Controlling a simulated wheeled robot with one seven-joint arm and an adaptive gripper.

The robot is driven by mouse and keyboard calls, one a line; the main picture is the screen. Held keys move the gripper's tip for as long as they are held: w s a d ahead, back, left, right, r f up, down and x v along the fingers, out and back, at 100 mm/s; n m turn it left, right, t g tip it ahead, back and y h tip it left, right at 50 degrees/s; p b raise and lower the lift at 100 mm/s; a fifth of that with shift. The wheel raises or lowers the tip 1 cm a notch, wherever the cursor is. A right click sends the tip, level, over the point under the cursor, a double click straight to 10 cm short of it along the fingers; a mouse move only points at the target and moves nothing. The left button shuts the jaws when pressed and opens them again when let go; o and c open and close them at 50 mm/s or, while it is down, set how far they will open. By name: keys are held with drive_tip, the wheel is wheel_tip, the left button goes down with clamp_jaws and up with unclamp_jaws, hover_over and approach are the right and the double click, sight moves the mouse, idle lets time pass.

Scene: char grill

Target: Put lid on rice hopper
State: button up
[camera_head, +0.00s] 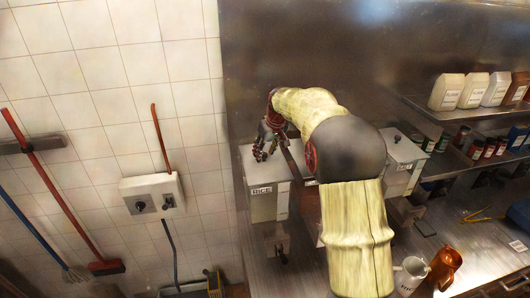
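The rice hopper (262,205) is a pale grey box with a "RICE" label, standing on the steel counter left of my arm. Its top (250,171) looks flat and light. I cannot tell whether that is a lid or the hopper's own rim, and no separate loose lid is clearly visible. My gripper (264,153), dark with reddish parts, points down over the back of the hopper's top. Its fingers are small and dark here, so I cannot tell whether they are open, shut or touching anything.
My arm hides much of the middle counter. Another pale hopper (399,158) with a dark knob on top stands to the right. A shelf (480,114) holds several jugs. A white pitcher (409,277) and a copper pitcher (444,267) stand at the front. A tiled wall (100,80) is left.

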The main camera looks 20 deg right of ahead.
idle(0.3)
drive_tip(key=w+r+p+v, duration=0.1)
drive_tip(key=p+v, duration=0.4)
drive_tip(key=v, duration=1.3)
drive_tip(key=shift+w+r, duration=0.2)
drive_tip(key=shift+w, duration=0.35)
